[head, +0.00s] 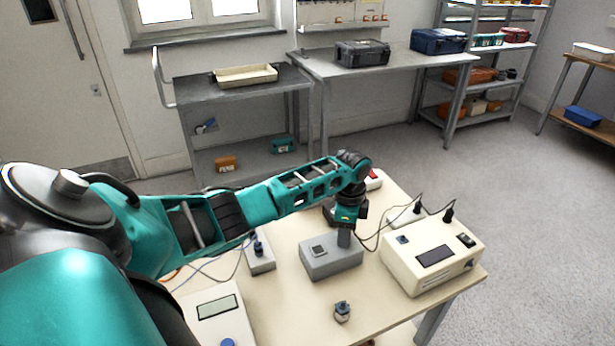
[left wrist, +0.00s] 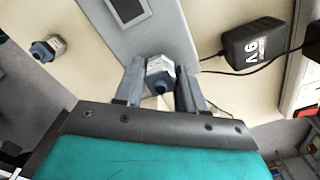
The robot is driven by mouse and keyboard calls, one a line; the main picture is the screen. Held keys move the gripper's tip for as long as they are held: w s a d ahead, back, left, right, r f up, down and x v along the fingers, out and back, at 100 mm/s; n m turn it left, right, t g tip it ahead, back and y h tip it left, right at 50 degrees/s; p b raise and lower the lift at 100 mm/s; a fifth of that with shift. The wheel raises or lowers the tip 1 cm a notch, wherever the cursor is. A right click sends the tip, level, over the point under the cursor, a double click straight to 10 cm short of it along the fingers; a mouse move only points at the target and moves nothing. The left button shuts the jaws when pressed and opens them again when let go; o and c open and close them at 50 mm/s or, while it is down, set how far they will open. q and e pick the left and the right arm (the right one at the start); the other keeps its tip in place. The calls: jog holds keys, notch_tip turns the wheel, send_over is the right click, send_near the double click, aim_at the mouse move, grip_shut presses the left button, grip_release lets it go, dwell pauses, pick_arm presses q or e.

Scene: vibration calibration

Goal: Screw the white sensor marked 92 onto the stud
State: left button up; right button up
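My left gripper (head: 343,243) points down at the grey box with a small screen (head: 328,263), close over its top. In the left wrist view its two grey fingers (left wrist: 161,76) stand on either side of a small pale hex-shaped sensor (left wrist: 159,72) and appear closed on it. The fingers hide this sensor in the head view. Its marking cannot be read, and the stud beneath it is hidden. Another metal sensor with a dark blue top (head: 342,312) stands apart on the table; it also shows in the left wrist view (left wrist: 46,50). My right gripper is not in view.
A cream instrument (head: 428,258) stands right of the grey box, with black cables looping near my gripper. A meter (head: 213,312) is at front left. A small grey block with a dark knob (head: 261,264) stands left.

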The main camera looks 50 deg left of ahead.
pick_arm(q)
grip_shut()
jog(key=m, duration=0.4)
jog(key=shift+a+m, duration=0.1)
jog(key=shift+m, duration=1.9)
jog(key=m, duration=0.3)
jog(key=shift+r, duration=0.1)
jog(key=shift+m, duration=0.5)
